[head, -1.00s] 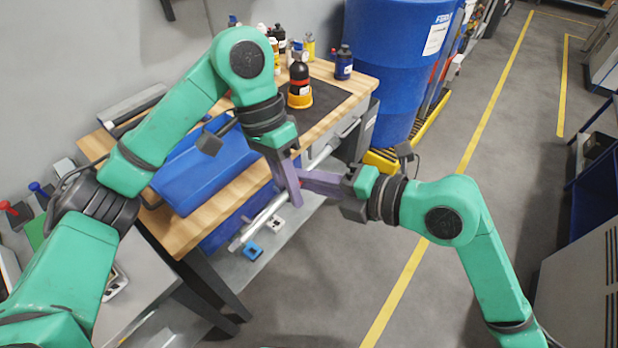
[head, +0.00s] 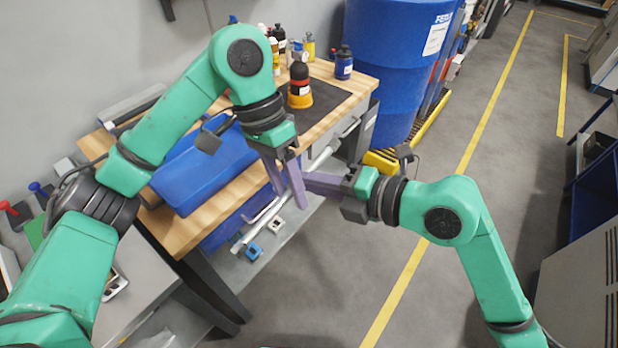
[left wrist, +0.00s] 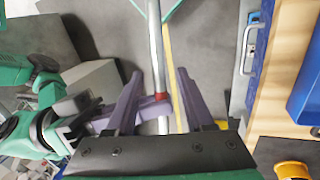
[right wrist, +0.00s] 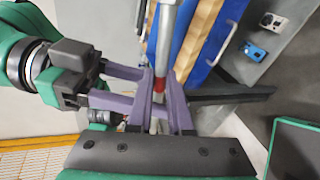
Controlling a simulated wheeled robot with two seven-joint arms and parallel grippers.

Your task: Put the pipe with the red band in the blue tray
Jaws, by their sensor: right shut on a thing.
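The pale metal pipe (head: 323,156) is held slanted in the air in front of the workbench. Its red band shows in the left wrist view (left wrist: 161,97) and the right wrist view (right wrist: 160,84). My right gripper (head: 308,182) is shut on the pipe close to the band. My left gripper (head: 290,198) is open, its fingers apart on either side of the pipe. The blue tray (head: 195,190) lies on the wooden bench, partly hidden behind my left arm.
Bottles, including a dark one in an orange base (head: 300,90), stand on the bench's (head: 180,237) far end. A blue drum (head: 385,75) stands beyond it.

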